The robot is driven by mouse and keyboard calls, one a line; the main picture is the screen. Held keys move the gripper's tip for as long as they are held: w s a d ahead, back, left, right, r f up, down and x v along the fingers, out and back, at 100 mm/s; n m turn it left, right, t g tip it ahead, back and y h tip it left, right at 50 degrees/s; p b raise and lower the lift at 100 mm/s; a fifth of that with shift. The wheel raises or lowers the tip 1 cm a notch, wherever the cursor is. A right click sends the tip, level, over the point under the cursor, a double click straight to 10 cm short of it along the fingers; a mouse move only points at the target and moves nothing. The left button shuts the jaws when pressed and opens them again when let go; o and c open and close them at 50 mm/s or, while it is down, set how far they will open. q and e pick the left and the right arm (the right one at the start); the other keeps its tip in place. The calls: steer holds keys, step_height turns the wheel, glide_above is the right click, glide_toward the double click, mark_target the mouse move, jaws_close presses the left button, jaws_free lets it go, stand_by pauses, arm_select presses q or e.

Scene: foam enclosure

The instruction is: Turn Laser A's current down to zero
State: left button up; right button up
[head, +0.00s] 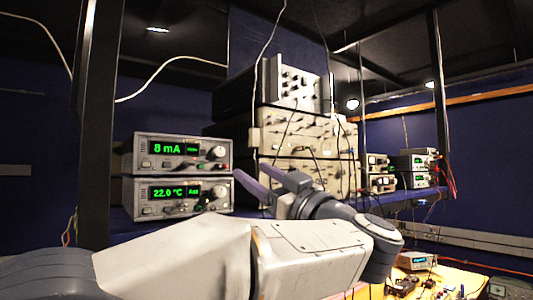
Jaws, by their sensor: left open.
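A current controller (168,163) on the left shelf shows a green 8 mA reading. Its round knob (218,152) is at the right of its front panel. Directly below it, a temperature controller (176,211) reads 22.0 °C and has its own knob (219,191). No label naming Laser A is legible. My left gripper (252,178) is open and empty, with its purple-grey fingers to the right of the two controllers, apart from the current knob in the picture. My right gripper is not in view.
A stack of beige rack instruments (290,130) with cables stands behind my gripper. A black post (97,120) rises left of the controllers. Smaller units with green displays (418,161) stand farther right, above a lit optics bench (455,278). Loose cables hang around.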

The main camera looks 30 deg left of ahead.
mark_target(221, 153)
arm_select(q)
steer(key=shift+g, duration=0.6)
steer(key=p+x, duration=0.1)
steer(key=x, duration=0.2)
steer(key=p+x, duration=0.2)
steer(key=x, duration=0.1)
steer(key=p+x, duration=0.2)
steer(key=x, duration=0.1)
steer(key=shift+s+r, duration=0.25)
steer(key=shift+s, duration=0.1)
steer(key=shift+w+a+r+p, duration=0.1)
steer(key=shift+w+a+p, duration=0.1)
steer(key=shift+a, duration=0.2)
steer(key=shift+w+a+p, duration=0.1)
steer(key=shift+a+p, duration=0.05)
steer(key=shift+a, duration=0.25)
steer(key=shift+c, duration=0.3)
jaws_close()
